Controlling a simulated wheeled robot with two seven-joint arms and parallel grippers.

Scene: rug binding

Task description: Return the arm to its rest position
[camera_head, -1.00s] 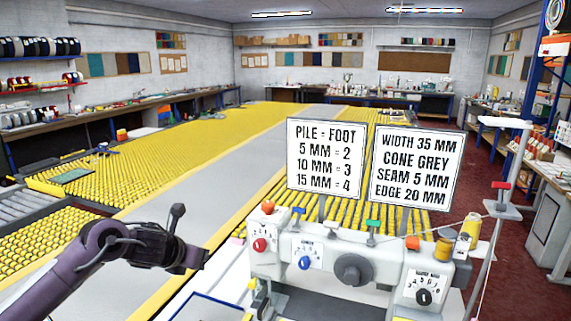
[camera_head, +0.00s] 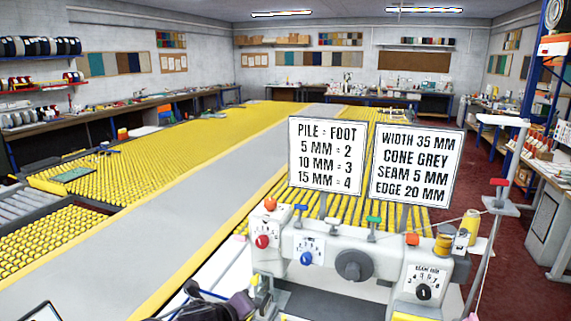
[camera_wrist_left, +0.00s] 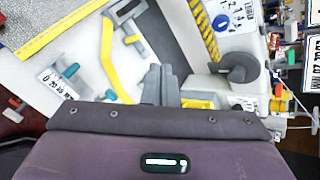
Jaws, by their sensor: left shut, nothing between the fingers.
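My left arm (camera_head: 240,304), purple with dark joints, shows only in part at the bottom edge of the head view, just left of the sewing machine. In the left wrist view my left gripper (camera_wrist_left: 161,76) has its two grey fingers together, with nothing held. It is over the pale machine table (camera_wrist_left: 85,45), near yellow and grey machine parts; whether it touches anything is hard to tell. My right gripper is in neither view.
A white sewing machine (camera_head: 320,245) with coloured knobs stands close at front centre. Two sign boards (camera_head: 327,155) rise above it. A thread stand (camera_head: 498,205) is at its right. Yellow roller tables (camera_head: 150,160) and a grey strip extend left and back.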

